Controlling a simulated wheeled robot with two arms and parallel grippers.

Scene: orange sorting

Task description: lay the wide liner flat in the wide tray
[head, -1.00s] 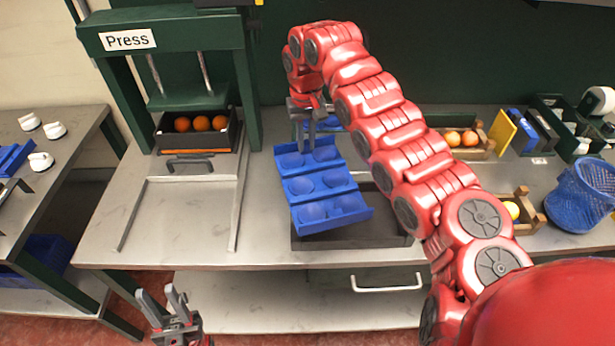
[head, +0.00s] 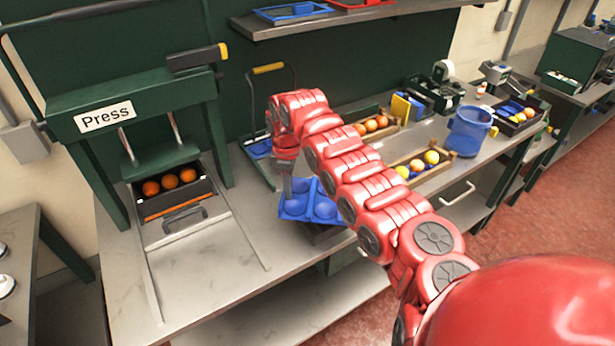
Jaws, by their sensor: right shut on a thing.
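The wide liner, a blue sheet with round cups (head: 322,208), is at the middle of the head view, partly covered by my right arm. My right gripper (head: 288,190) is shut on the liner at its left part. A dark tray (head: 318,232), apparently the wide tray, shows just below the liner's front edge. Most of the tray is hidden by the liner and my arm, so I cannot tell whether the liner touches it or lies level. My left gripper is out of view.
The press holds a dark box (head: 176,193) with oranges at the left. A green frame with a yellow handle (head: 268,68) stands behind my right gripper. Wooden crates (head: 420,168) with fruit and a blue bin (head: 469,130) stand to the right. The bench front left is clear.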

